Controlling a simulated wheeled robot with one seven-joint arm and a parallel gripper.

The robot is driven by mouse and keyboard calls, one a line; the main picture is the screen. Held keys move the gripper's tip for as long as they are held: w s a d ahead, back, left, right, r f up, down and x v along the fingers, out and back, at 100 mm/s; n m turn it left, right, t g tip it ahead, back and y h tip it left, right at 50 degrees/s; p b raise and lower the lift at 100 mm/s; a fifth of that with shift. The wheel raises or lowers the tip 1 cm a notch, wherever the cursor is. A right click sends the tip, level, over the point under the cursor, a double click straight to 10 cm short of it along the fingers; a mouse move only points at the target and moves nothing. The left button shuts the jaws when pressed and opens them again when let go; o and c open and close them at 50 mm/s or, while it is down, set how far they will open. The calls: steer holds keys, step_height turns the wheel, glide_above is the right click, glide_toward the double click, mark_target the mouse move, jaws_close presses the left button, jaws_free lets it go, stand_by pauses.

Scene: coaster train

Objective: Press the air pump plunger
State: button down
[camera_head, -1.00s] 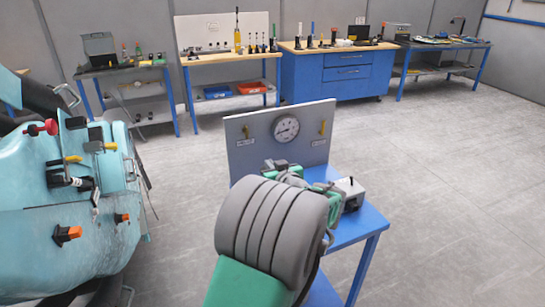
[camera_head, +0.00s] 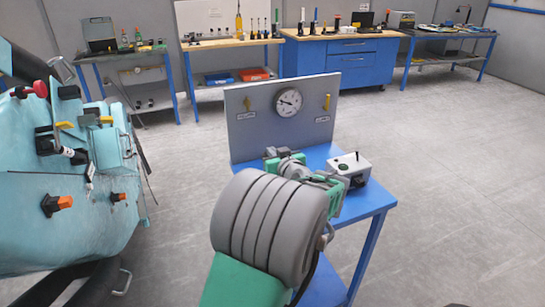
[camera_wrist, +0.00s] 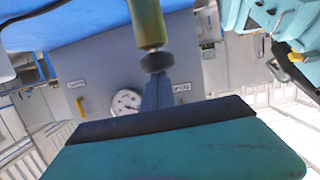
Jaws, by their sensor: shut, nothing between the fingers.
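In the wrist view, which is upside down, a yellowish cylinder (camera_wrist: 148,22) comes in from the top edge with a dark round knob (camera_wrist: 157,61) at its end. It looks like the air pump and its plunger. My gripper (camera_wrist: 157,82) is shut and empty, its grey-blue fingers in line with the knob. Their tips overlap or almost meet the knob in the picture; contact cannot be told. In the head view the pump is not clearly seen, and my arm's grey and green links hide much of the table and gripper.
A grey panel (camera_head: 245,130) with a round gauge (camera_head: 288,102) and yellow levers stands at the back of the blue table (camera_head: 375,199). A small grey box (camera_head: 362,176) with a black stick is at right. A teal machine (camera_head: 60,225) stands left. Floor at right is clear.

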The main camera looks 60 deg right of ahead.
steer(key=shift+a+f, duration=0.1)
steer(key=shift+f, duration=0.4)
steer(key=s+a+r, duration=0.6)
steer(key=r, duration=0.1)
steer(key=shift+s+a+r, duration=0.2)
steer(key=shift+s+a, duration=0.15)
steer(key=shift+s, duration=0.05)
stand_by(0.5)
